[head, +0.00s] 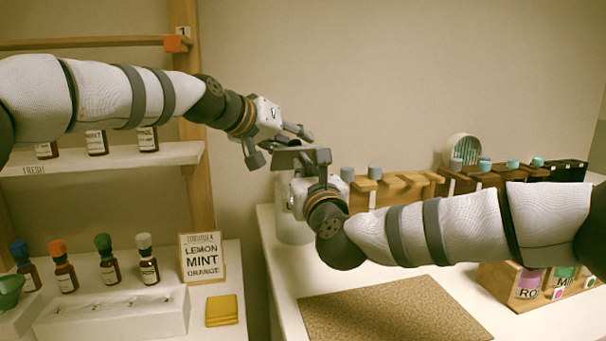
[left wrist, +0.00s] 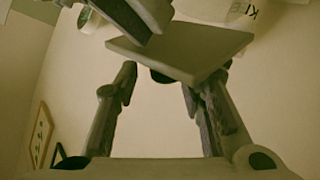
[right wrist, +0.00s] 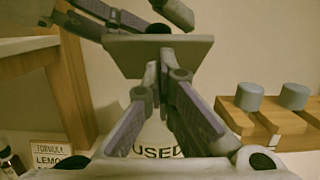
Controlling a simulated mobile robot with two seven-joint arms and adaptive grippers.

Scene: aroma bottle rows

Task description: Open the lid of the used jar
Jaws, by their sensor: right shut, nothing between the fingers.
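The used jar (head: 290,228) is a pale cylinder behind my right gripper in the head view. Its USED label (right wrist: 157,151) shows between the fingers in the right wrist view. A flat grey square lid (head: 290,158) is at the jar's top; it also shows in the left wrist view (left wrist: 185,52) and, with a dark knob, in the right wrist view (right wrist: 158,55). I cannot tell whether it rests on the rim. My left gripper (head: 277,146) is open above the lid, fingers apart. My right gripper (head: 314,160) is shut and empty, fingertips close to the lid.
Wooden racks with grey-capped bottles (head: 375,172) stand right of the jar. A brown mat (head: 395,312) lies in front. A labelled wooden box (head: 530,288) is at the right. Several dropper bottles (head: 108,260) and a formula card (head: 202,258) stand at the left.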

